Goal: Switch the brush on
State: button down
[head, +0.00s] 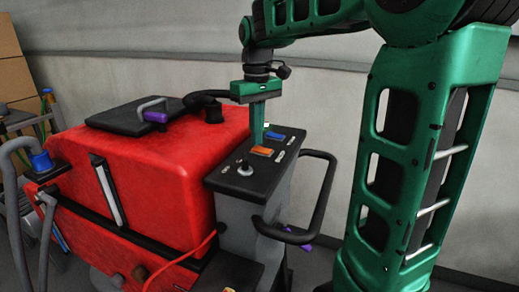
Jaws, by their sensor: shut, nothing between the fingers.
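A red floor scrubber (180,180) has a dark control panel (228,175) at its right end. On the panel are a blue rocker switch (275,135), an orange rocker switch (262,151) and a round knob (245,168). White labels beside them are too small to read, so I cannot tell which one is the brush. My green gripper (257,141) points down, shut and empty, with its tips at the panel's far-left side beside the two switches. I cannot tell whether the tips touch the panel or whether either switch is on.
A black handle loop (330,190) sticks out right of the panel. A black lid (135,115) with a purple-gripped handle lies on the red tank. A grey hose (12,210) with a blue fitting is at the left. Cardboard boxes (15,75) stand at the back left, before a pale wall.

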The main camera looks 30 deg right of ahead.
jog(key=shift+f, duration=0.45)
dwell(0.3)
notch_tip(320, 180, up, 7)
dwell(1.0)
dwell(0.4)
